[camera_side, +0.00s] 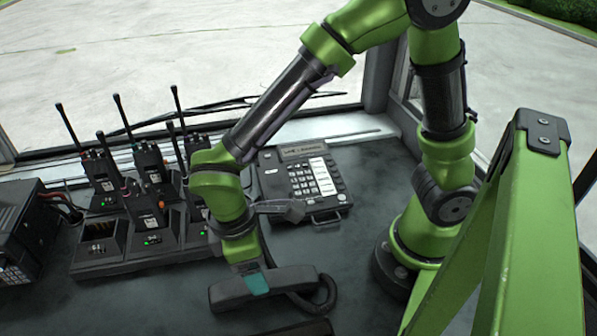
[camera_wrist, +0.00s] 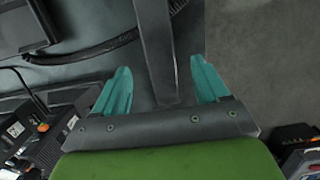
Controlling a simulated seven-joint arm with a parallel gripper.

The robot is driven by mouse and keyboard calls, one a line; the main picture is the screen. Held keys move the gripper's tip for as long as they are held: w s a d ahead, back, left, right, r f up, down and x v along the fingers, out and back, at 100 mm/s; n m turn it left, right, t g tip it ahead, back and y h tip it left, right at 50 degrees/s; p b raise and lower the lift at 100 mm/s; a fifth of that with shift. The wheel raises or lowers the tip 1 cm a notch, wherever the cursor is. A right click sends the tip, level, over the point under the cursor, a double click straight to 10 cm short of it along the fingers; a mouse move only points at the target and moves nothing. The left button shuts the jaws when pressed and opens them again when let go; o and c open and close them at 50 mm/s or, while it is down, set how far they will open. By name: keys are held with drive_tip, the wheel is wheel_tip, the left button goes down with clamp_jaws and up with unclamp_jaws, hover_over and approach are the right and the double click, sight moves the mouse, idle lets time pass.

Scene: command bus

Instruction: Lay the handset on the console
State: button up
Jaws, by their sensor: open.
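The black handset (camera_side: 224,294) lies on the dark dashboard at the front, in the side view. A coiled cord (camera_side: 327,296) loops at its right end. My gripper (camera_side: 257,283) is down at the middle of the handset, with one teal finger in front of it. In the wrist view my gripper (camera_wrist: 160,65) is open, and the handset (camera_wrist: 155,35) runs as a dark bar between the two fingers, with gaps showing on both sides. The console (camera_side: 300,180), a dark desk unit with a keypad, stands behind and to the right of the handset, with its top clear of the handset.
A charger rack (camera_side: 135,262) with several upright handheld radios (camera_side: 146,210) stands to the left. A black radio unit (camera_side: 22,240) is at the far left. A dark flat thing (camera_side: 300,328) is cut off at the bottom edge. Dashboard between handset and console is partly free.

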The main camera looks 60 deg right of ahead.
wheel_tip(320, 180, up, 5)
drive_tip(key=d+r+m+t+y, duration=0.1)
drive_tip(key=d+r+m+t, duration=0.3)
drive_tip(key=d+r+m, duration=0.2)
drive_tip(key=d+r+m+t+y, duration=0.2)
drive_tip(key=d+r+m+t, duration=0.2)
drive_tip(key=d, duration=0.7)
drive_tip(key=r+m, duration=0.2)
drive_tip(key=m, duration=0.1)
drive_tip(key=shift+s, duration=0.15)
